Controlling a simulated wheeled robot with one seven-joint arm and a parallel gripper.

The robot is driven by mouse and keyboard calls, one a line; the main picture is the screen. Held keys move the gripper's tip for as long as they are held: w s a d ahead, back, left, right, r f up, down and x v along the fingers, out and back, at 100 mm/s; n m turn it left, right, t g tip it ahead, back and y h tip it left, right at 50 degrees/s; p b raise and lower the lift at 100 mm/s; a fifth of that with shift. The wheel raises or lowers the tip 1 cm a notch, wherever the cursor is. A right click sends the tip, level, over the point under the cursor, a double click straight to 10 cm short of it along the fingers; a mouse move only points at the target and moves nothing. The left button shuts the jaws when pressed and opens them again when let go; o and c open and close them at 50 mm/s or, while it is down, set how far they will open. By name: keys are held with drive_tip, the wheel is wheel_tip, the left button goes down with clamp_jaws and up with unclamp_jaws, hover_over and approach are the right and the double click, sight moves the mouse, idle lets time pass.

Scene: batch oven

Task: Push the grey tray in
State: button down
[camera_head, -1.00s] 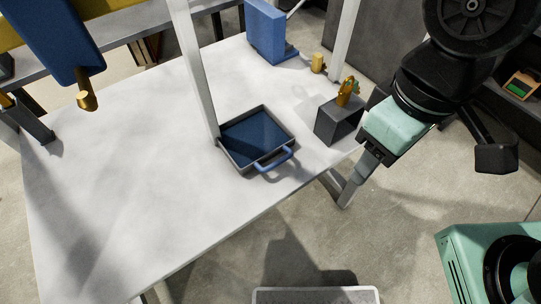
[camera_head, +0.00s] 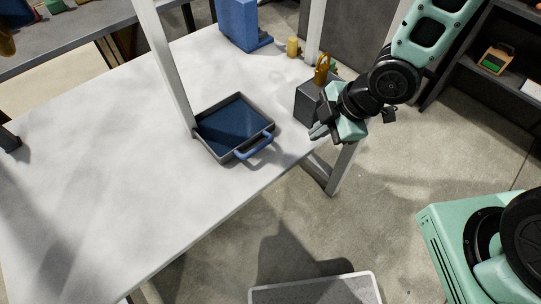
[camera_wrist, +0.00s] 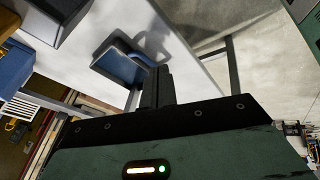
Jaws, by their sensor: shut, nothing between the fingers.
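The grey tray (camera_head: 228,157) is a shallow square pan with a dark blue inside. It lies flat on the white table, beside the foot of a pale post. Its blue handle (camera_head: 255,147) faces the table's front edge. My gripper (camera_head: 314,132) is shut and empty, to the right of the tray and apart from it, near the front edge. In the wrist view the tray (camera_wrist: 116,68) and its handle (camera_wrist: 134,52) show beyond the shut fingertips (camera_wrist: 158,72). No contact shows.
A dark grey box (camera_head: 306,102) stands close behind my gripper, with a brown-orange object (camera_head: 322,69) by it. A yellow cylinder (camera_head: 293,47) and a blue block (camera_head: 240,24) stand farther back. The pale post (camera_head: 166,70) rises at the tray's left. The table's left part is clear.

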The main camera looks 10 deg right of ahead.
drive_tip(key=a+f+n+y, duration=0.1)
drive_tip(key=a+f, duration=0.1)
drive_tip(key=f, duration=0.2)
drive_tip(key=a+f+n+y+b, duration=0.1)
drive_tip(key=a+f, duration=0.1)
drive_tip(key=f, duration=0.1)
drive_tip(key=a+f+n+y, duration=0.1)
drive_tip(key=a+f, duration=0.2)
drive_tip(key=f, duration=0.1)
drive_tip(key=shift+w+a+f+n+b, duration=0.1)
drive_tip(key=shift+w+f+n+b, duration=0.15)
drive_tip(key=shift+f+n+b, duration=0.15)
drive_tip(key=w+a, duration=0.1)
drive_tip(key=w+a+p, duration=0.1)
drive_tip(key=shift+w+r, duration=0.2)
drive_tip(key=shift+w, duration=0.15)
drive_tip(key=shift+w+a+p, duration=0.25)
drive_tip(key=shift+w+p, duration=0.1)
drive_tip(key=shift+w, duration=0.05)
drive_tip(key=shift+w, duration=0.1)
